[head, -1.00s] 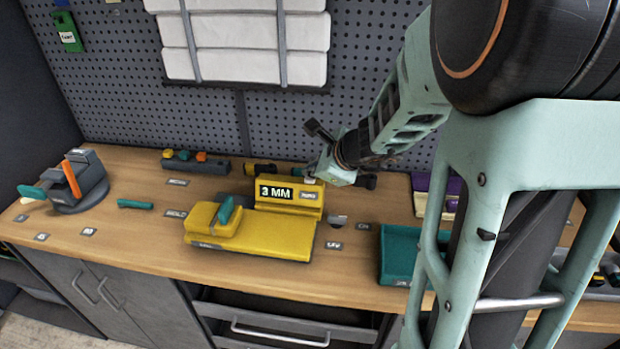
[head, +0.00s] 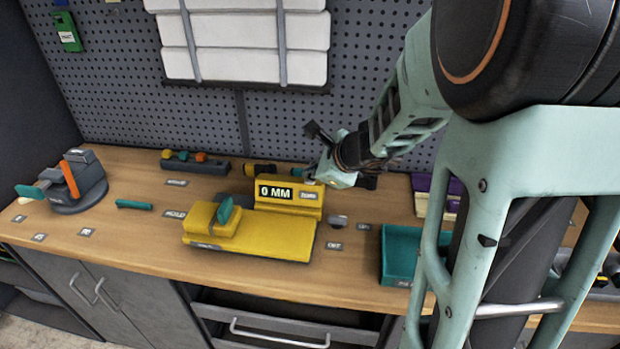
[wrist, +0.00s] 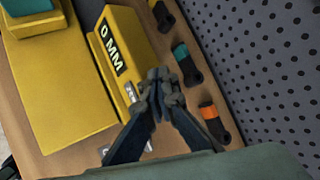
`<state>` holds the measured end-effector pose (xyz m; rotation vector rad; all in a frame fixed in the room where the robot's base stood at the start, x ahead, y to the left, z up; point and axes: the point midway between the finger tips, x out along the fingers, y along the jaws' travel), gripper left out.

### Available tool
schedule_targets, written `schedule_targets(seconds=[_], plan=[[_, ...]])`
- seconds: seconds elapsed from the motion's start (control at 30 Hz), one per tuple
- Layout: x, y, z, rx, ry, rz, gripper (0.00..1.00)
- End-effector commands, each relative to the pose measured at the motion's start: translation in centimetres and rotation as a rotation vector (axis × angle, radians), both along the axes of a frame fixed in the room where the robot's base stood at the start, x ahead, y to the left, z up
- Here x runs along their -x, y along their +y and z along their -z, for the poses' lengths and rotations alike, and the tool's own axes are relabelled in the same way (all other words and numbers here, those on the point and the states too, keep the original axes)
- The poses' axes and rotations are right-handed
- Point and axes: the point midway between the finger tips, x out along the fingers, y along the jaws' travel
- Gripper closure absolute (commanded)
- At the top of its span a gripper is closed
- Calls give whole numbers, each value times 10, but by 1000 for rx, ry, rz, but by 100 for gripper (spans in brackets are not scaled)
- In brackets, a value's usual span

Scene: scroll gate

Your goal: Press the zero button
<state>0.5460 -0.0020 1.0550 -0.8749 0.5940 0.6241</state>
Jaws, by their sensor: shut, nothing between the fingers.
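The yellow gauge (head: 262,238) stands on the bench with a raised display block at its back; it also shows in the wrist view (wrist: 60,100). Its dark display (head: 275,192) reads "0 MM", also legible in the wrist view (wrist: 112,48). A small label (wrist: 130,92), partly hidden by my fingers, sits on the block's face beside the display. My gripper (wrist: 158,84) is shut and empty, its tips at the top right end of the block. In the head view my gripper (head: 314,177) is over that same end. The button itself is hidden; I cannot tell whether the tips touch it.
A teal tray (head: 397,228) stands right of the gauge. A dark holder with tools (head: 195,166) lies behind it. The pegboard wall (head: 120,110) rises close behind my gripper. Bench left of the gauge is mostly clear.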

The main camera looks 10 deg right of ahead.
Motion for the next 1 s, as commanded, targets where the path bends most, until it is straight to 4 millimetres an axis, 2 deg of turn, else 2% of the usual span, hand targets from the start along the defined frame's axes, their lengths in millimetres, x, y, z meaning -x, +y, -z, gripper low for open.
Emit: schedule_targets(seconds=[0.23,0.57,1.0], plan=[[1,0,-1,1,2,1,100],[0,0,-18,1,0,1,100],[0,0,-23,1,0,1,100]])
